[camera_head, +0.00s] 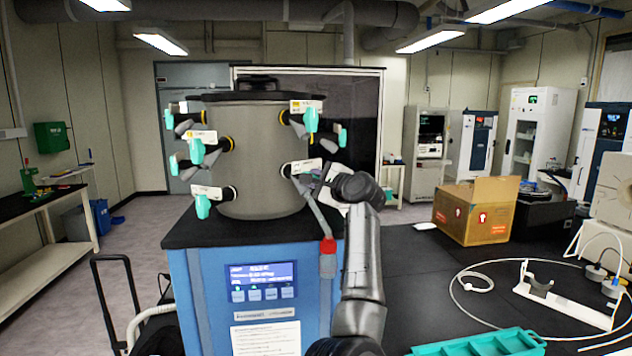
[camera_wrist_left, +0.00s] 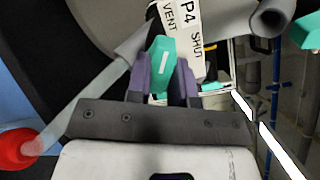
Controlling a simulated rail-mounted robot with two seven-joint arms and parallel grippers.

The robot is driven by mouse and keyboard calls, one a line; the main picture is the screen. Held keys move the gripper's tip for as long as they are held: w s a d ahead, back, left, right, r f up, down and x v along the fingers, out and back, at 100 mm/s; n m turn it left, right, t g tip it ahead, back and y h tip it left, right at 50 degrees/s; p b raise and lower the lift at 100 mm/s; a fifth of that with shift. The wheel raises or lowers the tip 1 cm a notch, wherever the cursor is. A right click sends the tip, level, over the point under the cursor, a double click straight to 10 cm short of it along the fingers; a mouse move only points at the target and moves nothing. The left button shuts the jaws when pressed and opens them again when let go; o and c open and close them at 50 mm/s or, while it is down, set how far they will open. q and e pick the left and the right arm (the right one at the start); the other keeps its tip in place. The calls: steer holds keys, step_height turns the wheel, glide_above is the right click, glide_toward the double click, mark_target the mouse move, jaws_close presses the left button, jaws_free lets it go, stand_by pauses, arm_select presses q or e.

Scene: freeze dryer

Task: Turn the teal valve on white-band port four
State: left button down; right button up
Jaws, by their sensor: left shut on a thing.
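The teal valve (camera_wrist_left: 160,62) sits between the two purple-grey fingers of my left gripper (camera_wrist_left: 160,80) in the left wrist view. The gripper is shut on it. A white label (camera_wrist_left: 188,35) beside it reads P4, with VENT and SHUT. In the head view, my left gripper (camera_head: 317,174) is at the lower right port of the grey drum (camera_head: 262,150), and it largely hides the teal valve there. The port (camera_head: 287,170) has a white band and a white label (camera_head: 305,166). My right gripper is not in view.
Other ports with teal valves ring the drum; one is at the lower left (camera_head: 202,206). A clear tube (camera_head: 317,212) with a red fitting (camera_head: 327,246) hangs below the held valve. A cardboard box (camera_head: 476,210) and teal tray (camera_head: 482,345) are on the black bench at right.

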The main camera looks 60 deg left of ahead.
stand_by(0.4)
arm_select(q)
steer(key=c, duration=1.4)
jaws_free()
steer(key=o, duration=0.4)
steer(key=w+d+b, duration=0.1)
steer(key=d, duration=1.2)
steer(key=shift+w+d, duration=0.25)
steer(key=shift+d, duration=0.15)
